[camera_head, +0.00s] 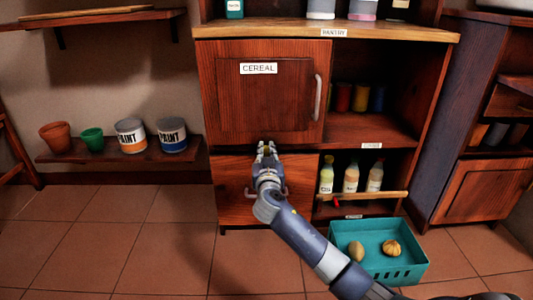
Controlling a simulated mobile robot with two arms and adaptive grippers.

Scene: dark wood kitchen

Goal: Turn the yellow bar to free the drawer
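The drawer (233,178) is the dark wood front at the lower left of the cabinet, below the door marked CEREAL. It looks closed. Ends of its grey handle (248,193) show on either side of my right arm. My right gripper (265,147) is in front of the seam between the door and the drawer, its fingers pointing at the cabinet. It is too small and dark to tell whether it is open or touching anything. I cannot make out the yellow bar; the gripper and arm cover part of the drawer's top edge. My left gripper is out of view.
The CEREAL door (270,105) has a vertical grey handle (317,98). Bottles (351,178) stand behind a light wooden rail (375,196) right of the drawer. A teal crate (385,274) with two round items sits on the floor. A shelf (110,152) holds pots and paint cans.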

